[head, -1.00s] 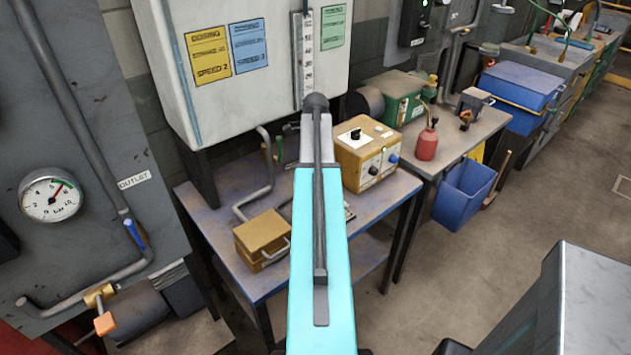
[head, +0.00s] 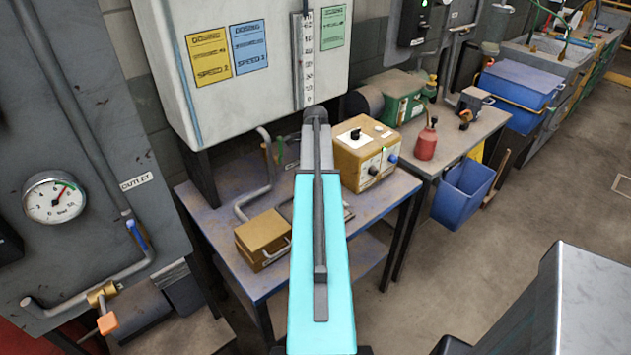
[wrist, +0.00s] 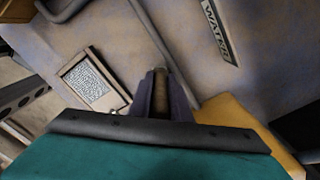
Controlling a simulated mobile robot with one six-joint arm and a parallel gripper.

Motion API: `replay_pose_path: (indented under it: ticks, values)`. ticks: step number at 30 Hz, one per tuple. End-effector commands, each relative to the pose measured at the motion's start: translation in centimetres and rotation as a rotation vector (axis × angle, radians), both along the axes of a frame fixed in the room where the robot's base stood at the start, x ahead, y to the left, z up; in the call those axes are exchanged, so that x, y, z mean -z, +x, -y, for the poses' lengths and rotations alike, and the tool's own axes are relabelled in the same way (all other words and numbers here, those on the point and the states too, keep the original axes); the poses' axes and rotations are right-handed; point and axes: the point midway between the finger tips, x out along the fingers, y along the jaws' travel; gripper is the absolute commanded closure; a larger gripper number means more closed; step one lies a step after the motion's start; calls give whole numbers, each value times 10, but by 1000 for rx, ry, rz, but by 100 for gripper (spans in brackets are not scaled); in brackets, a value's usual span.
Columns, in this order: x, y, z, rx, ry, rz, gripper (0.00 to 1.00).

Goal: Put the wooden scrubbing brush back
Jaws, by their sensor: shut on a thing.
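In the wrist view my gripper (wrist: 161,92) is shut on a narrow brown piece between its dark fingers. It looks like part of the wooden scrubbing brush (wrist: 160,82); the rest of the brush is hidden. The gripper is over the worn blue-grey tabletop (wrist: 130,30). A brown-framed tray or plate (wrist: 90,78) with a speckled pale inside lies to the left of the fingers, apart from them. In the head view my turquoise arm hides the gripper and the brush.
A mustard box with a handle (head: 263,238) and a control box with knobs (head: 367,156) stand on the table (head: 385,200). A bent grey pipe (head: 262,180) rises at the back below the white cabinet (head: 270,90). A red bottle (head: 426,142) is farther right.

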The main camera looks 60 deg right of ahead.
Motion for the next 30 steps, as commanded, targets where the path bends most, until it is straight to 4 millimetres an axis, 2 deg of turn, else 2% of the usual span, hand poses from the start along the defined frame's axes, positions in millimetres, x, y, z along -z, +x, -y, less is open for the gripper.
replay_pose_path:
  ticks: [1, 3, 4, 19, 30]
  values:
    - [0, 0, 0, 0, 0, 0, 78]
    - [0, 0, 0, 0, 0, 0, 66]
    - [0, 0, 0, 0, 0, 0, 64]
    - [-7, 0, 0, 0, -1, 1, 64]
    - [-42, 0, 1, 0, -2, 1, 64]
